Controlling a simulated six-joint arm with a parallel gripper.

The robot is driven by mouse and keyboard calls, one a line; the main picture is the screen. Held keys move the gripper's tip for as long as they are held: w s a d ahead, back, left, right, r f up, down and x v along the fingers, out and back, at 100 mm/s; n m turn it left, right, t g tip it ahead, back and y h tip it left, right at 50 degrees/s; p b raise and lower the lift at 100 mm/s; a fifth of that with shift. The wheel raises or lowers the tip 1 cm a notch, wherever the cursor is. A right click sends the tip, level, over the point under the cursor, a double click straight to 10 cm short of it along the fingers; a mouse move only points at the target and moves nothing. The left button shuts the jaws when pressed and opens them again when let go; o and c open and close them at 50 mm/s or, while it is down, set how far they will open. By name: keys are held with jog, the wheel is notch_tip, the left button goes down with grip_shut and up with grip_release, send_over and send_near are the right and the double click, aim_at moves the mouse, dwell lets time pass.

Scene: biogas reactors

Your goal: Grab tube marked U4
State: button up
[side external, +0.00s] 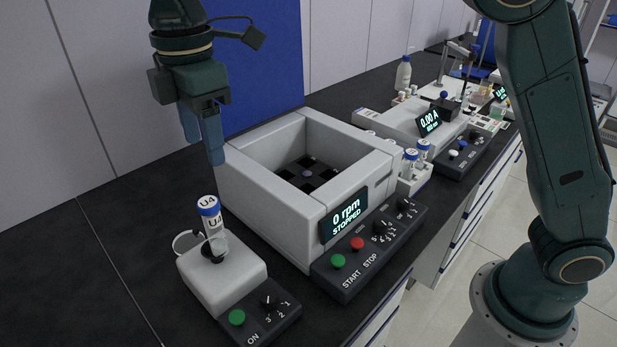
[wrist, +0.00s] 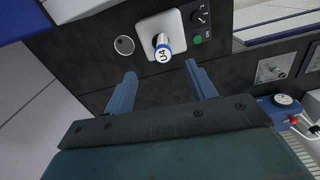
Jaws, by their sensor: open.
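The tube marked U4 (side external: 212,222) has a blue-ringed white cap and stands slightly tilted in the vortex mixer (side external: 197,283) at the front left. In the wrist view the U4 tube (wrist: 162,45) shows its cap end, ahead of and between my fingers. My gripper (side external: 204,150) is open and empty, pointing down above and behind the tube, apart from it. Its two blue fingers also show in the wrist view (wrist: 162,88).
A centrifuge (side external: 250,205) with an open square well stands right of the mixer; its display reads 0 rpm, stopped. A rack with tubes (side external: 417,177) is beyond it. A clear round lid (side external: 185,242) is beside the U4 tube. The black bench is bare at left.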

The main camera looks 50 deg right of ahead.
aim_at(212, 217)
jog(key=shift+w+a+f, duration=0.1)
jog(key=shift+a+f, duration=0.15)
jog(key=shift+a, duration=0.25)
jog(key=shift+f, duration=4.3)
jog(key=shift+a+f, duration=0.15)
jog(key=shift+f, duration=1.2)
jog(key=shift+a+f, duration=0.1)
jog(key=shift+f, duration=1.2)
jog(key=c, duration=1.1)
